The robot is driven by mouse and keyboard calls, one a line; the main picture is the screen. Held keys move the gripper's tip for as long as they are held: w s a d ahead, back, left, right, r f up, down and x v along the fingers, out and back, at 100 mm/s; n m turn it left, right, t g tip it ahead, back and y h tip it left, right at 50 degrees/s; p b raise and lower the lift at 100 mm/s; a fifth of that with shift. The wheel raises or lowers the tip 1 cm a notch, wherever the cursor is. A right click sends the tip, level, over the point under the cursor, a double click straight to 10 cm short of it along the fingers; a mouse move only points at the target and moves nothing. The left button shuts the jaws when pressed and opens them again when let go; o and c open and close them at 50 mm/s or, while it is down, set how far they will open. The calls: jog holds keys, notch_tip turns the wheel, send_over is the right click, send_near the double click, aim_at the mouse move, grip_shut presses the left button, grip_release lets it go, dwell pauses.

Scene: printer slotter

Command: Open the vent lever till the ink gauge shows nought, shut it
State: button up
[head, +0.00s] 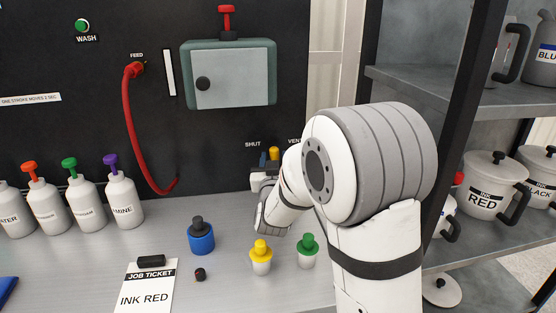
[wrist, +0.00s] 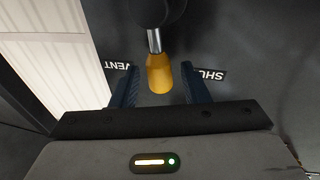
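The vent lever (head: 274,153) has a yellow tip and sits on the black panel between the SHUT label (head: 252,144) and the VENT label (head: 294,141). In the wrist view the lever (wrist: 160,74) hangs from a dark pivot on a metal stem, between the two words. My gripper (head: 268,164) is at the lever, partly hidden by my arm. In the wrist view my gripper (wrist: 160,84) is open, one dark blue finger on each side of the yellow tip, with gaps. A narrow white upright strip (head: 169,72), seemingly the ink gauge, shows no visible ink.
A green-grey box (head: 228,75) with a red-topped fitting and a red hose (head: 130,120) are on the panel. Several bottles (head: 85,207) stand left. Blue (head: 201,238), yellow (head: 261,258) and green-capped (head: 307,250) items stand on the bench below. Shelves with pots are right.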

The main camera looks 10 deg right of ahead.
jog(key=shift+o, duration=0.5)
notch_tip(320, 180, up, 10)
jog(key=shift+r+p, duration=0.1)
jog(key=shift+p, duration=0.45)
jog(key=shift+s, duration=0.1)
